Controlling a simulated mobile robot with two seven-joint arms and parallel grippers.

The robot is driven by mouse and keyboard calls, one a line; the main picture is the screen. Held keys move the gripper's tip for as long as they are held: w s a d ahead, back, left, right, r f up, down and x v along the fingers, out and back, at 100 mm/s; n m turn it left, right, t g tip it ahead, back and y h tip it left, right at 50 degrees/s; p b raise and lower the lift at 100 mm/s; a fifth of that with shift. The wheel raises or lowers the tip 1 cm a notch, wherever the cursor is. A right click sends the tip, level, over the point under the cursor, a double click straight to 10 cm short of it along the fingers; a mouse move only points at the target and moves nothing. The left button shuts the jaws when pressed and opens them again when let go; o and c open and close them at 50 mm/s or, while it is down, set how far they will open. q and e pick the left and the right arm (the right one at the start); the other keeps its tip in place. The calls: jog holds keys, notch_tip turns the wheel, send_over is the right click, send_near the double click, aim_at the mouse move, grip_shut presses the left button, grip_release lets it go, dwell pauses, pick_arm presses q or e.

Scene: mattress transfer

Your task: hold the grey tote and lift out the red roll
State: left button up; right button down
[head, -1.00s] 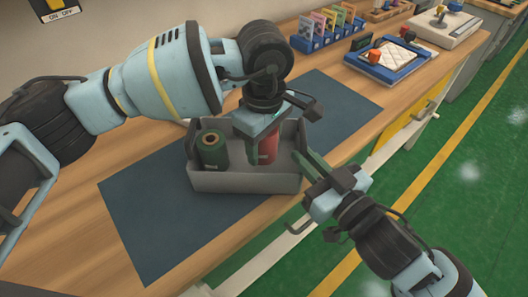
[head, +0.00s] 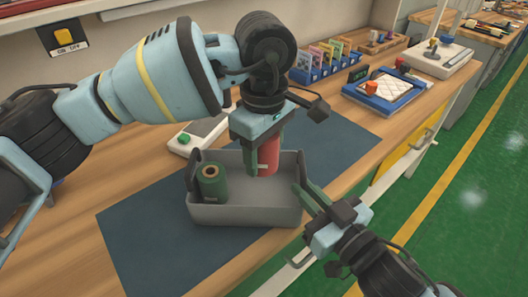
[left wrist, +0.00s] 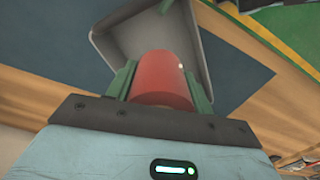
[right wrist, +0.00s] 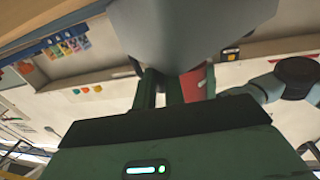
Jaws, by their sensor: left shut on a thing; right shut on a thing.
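The grey tote (head: 245,214) stands on the dark blue mat near the table's front edge. My right gripper (head: 303,190) is shut on the tote's right wall; the grey tote wall (right wrist: 190,25) also fills the top of the right wrist view. My left gripper (head: 262,160) points down over the tote and is shut on the red roll (head: 270,157). The red roll is upright, its lower end near the level of the tote's rim. It shows between both fingers in the left wrist view (left wrist: 162,80). A green roll (head: 211,183) stands in the tote's left part.
The dark blue mat (head: 140,240) has free room left of the tote. Behind are a white device (head: 200,135), a blue rack of cards (head: 318,65) and a blue tray (head: 385,92). The table's front edge runs close by the tote.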

pick_arm(q)
jog(key=shift+r, duration=1.05)
pick_arm(e)
jog(key=c, duration=1.4)
grip_release()
jog(key=shift+v, duration=3.8)
pick_arm(q)
jog(key=shift+s+f, duration=0.1)
